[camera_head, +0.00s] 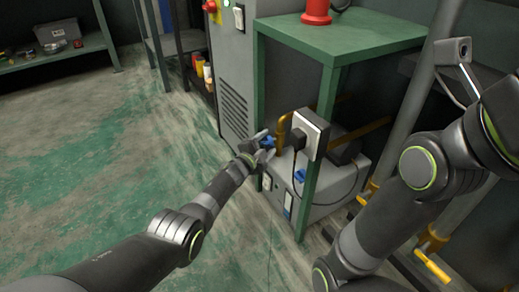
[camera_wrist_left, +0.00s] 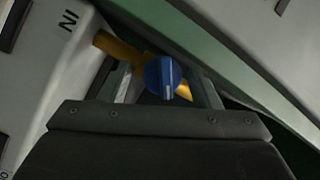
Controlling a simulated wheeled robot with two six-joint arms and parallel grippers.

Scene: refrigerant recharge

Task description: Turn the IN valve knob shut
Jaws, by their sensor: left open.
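The IN valve knob (camera_wrist_left: 162,77) is blue, mounted on a yellow pipe (camera_wrist_left: 117,47), with the "IN" label (camera_wrist_left: 68,20) on the pale panel beside it. In the wrist view it shows between the two fingers of my left gripper (camera_wrist_left: 168,84), which is open. Whether the fingers touch it cannot be told. In the head view my left gripper (camera_head: 262,143) is at the blue knob (camera_head: 268,142), beside the green stand, partly covering it. My right arm (camera_head: 430,165) shows at the right; its gripper is out of view.
A green stand (camera_head: 340,42) has a leg close to my left gripper. A grey box with a black plug (camera_head: 296,140) and cable is just right of it. A second blue knob (camera_head: 300,176) is on the lower machine (camera_head: 325,190). The floor at left is clear.

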